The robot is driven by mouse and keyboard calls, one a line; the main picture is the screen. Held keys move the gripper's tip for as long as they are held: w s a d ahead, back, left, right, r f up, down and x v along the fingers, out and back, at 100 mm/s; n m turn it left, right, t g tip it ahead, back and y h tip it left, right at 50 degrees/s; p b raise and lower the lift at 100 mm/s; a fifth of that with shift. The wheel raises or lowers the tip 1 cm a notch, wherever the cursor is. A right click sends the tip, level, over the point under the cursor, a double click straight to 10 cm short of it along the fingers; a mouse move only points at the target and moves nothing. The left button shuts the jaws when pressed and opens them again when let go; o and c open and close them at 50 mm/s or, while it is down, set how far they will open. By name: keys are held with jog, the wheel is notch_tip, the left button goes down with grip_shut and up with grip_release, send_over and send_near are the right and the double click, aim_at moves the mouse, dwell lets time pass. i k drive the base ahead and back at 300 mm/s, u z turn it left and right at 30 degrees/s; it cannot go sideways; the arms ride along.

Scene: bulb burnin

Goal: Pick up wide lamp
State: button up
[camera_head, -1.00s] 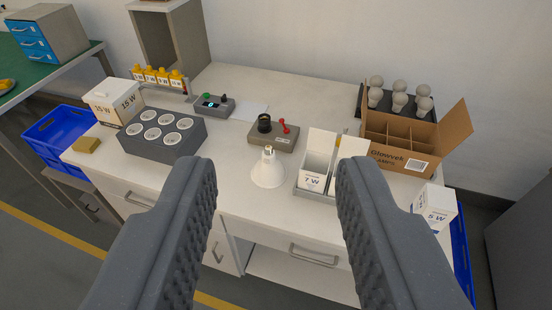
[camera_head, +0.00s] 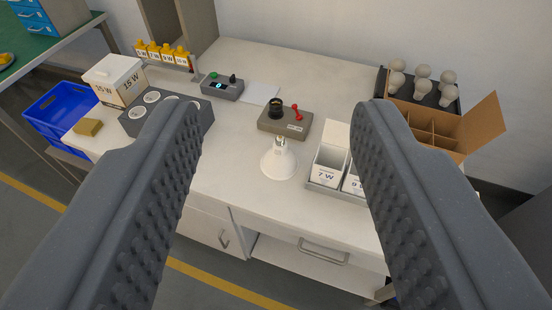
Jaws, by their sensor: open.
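The wide lamp (camera_head: 279,163) is a white, cone-shaped bulb with a metal screw base. It stands on its broad face, base up, near the front edge of the white bench (camera_head: 240,195). My gripper (camera_head: 277,120) is open and empty. Its two dark grey padded fingers stand in the foreground, one on each side of the lamp in the picture, and do not touch it. The left finger hides part of the grey socket block, and the right finger hides part of the cardboard box.
A tester (camera_head: 284,121) with a black socket and red lever sits just behind the lamp. White cartons (camera_head: 328,170) stand close on its right. The grey holed block (camera_head: 139,124) is at left. A cardboard box (camera_head: 481,127) and a tray of bulbs (camera_head: 421,83) are at right.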

aim_at(279, 163)
jog(key=u, duration=0.05)
jog(key=i, duration=0.65)
jog(key=u, duration=0.9)
